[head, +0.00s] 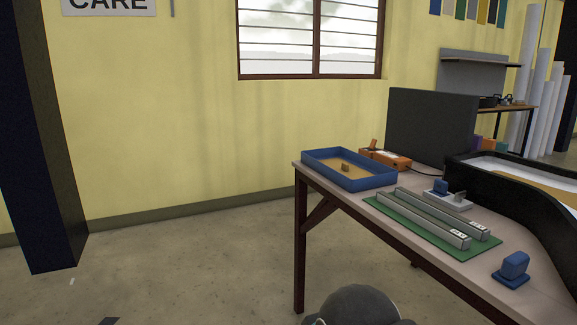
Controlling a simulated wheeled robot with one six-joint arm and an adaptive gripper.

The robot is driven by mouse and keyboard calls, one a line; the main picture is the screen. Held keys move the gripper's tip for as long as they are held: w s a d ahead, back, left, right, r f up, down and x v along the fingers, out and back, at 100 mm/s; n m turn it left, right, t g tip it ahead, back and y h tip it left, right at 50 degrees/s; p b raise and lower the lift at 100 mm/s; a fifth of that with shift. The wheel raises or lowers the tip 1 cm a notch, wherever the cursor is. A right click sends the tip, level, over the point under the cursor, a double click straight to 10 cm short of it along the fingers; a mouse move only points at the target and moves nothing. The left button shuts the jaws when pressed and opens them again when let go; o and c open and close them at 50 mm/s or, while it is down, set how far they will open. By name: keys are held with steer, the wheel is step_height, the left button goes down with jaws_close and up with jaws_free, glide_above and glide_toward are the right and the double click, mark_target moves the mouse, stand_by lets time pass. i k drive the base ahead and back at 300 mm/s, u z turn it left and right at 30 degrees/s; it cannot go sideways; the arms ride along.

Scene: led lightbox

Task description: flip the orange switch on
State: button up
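An orange box with an upright orange-brown lever, which looks like the orange switch (387,159), sits at the far end of the table, behind the blue tray. Its lever (373,144) rises from the left end of the box and looks slightly tilted; I cannot tell its on or off state from here. The tray's rim partly hides the box's lower left. My gripper is not in view. A dark grey rounded part, apparently of my own arm, shows at the bottom edge, below and in front of the table.
The table (413,225) holds a blue tray (350,184) with a small brown block, a green mat (412,228) with two grey bars, a white base (447,201) and a blue block-like object (513,268). A dark panel (432,124) stands behind. Floor left is open.

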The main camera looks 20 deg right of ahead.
mark_target(373, 143)
steer(key=i, duration=4.95)
steer(key=z, duration=4.25)
steer(key=i, duration=0.5)
steer(key=z, duration=0.1)
